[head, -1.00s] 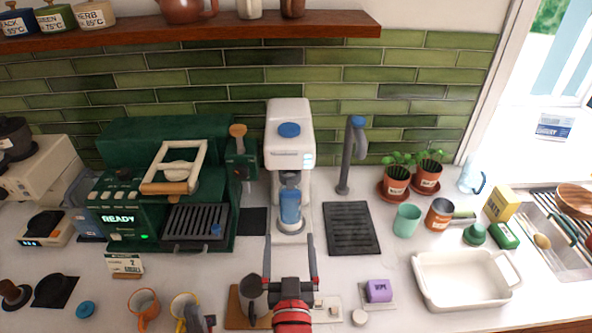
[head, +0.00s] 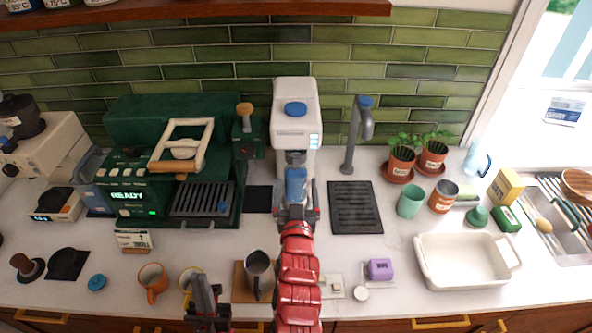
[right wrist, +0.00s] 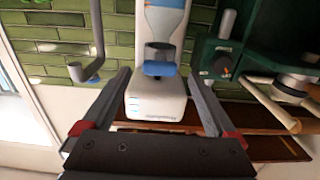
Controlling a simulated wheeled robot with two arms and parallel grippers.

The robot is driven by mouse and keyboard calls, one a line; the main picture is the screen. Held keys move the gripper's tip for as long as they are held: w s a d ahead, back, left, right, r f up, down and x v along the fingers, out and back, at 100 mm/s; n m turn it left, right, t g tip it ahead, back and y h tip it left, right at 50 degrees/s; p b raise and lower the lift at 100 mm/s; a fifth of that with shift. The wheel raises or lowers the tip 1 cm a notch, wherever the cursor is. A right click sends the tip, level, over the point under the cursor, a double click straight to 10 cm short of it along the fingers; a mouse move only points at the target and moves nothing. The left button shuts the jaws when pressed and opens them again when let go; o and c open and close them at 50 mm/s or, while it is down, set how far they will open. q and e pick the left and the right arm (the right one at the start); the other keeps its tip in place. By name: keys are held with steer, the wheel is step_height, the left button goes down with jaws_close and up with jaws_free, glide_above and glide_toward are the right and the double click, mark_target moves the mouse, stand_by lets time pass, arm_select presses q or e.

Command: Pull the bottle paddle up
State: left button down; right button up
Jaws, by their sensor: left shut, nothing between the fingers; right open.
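A white drink machine (head: 295,133) with a blue round button on top stands against the tiled wall. A blue-tinted bottle (head: 296,183) hangs upright in its front. In the right wrist view, which is upside down, the bottle (right wrist: 165,18) shows above a blue tab (right wrist: 160,68) that looks like the paddle, under the machine's head. The head view does not show this tab clearly. My right gripper (head: 297,200) is open in front of the bottle; its fingers (right wrist: 160,78) lie either side of the tab in that picture, apparently empty. My left gripper (head: 207,286) is shut and empty near a yellow mug.
A green coffee machine (head: 170,155) stands left of the white machine. A grey tap (head: 352,140) and black drip tray (head: 355,208) are to the right. A dark pitcher (head: 258,268) stands near my right arm. The counter behind the white dish (head: 463,262) holds pots and cups.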

mark_target(296, 176)
steer(key=shift+w+p, duration=0.5)
steer(key=shift+w, duration=2)
jaws_close()
